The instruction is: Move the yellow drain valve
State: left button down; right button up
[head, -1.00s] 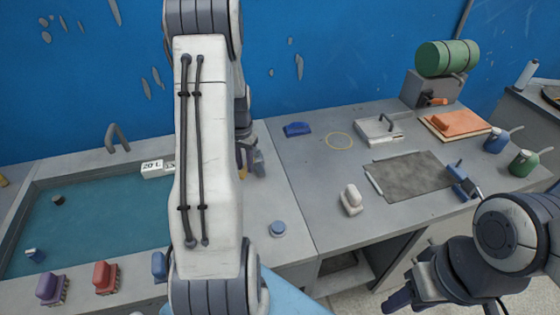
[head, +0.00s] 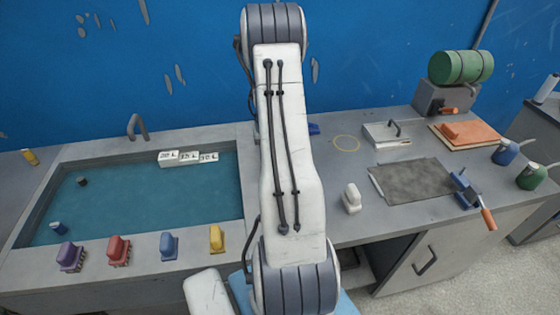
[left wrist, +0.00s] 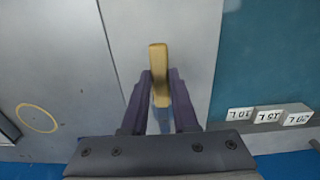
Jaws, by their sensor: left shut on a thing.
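My left gripper (left wrist: 158,95) is shut on a yellow-topped piece (left wrist: 158,62), which looks like the yellow drain valve; its lower part between the fingers looks pale blue and is partly hidden. In the left wrist view it is over the grey counter (left wrist: 130,30) strip beside the basin. In the head view my left arm hides the gripper and the held piece. My right gripper is out of view.
The water-filled basin (head: 243,200) lies left, with white labelled blocks (head: 188,157) at its back. Purple (head: 70,257), red (head: 119,250), blue (head: 169,246) and yellow (head: 217,238) pieces line its front edge. A yellow ring (head: 345,143) marks the right counter.

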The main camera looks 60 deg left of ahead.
pick_arm(q)
jog(key=shift+w, duration=0.1)
dwell(0.3)
jog(key=c, duration=0.7)
grip_release()
notch_tip(320, 180, up, 10)
jog(key=shift+r+b, duration=0.25)
jog(key=shift+b, duration=0.5)
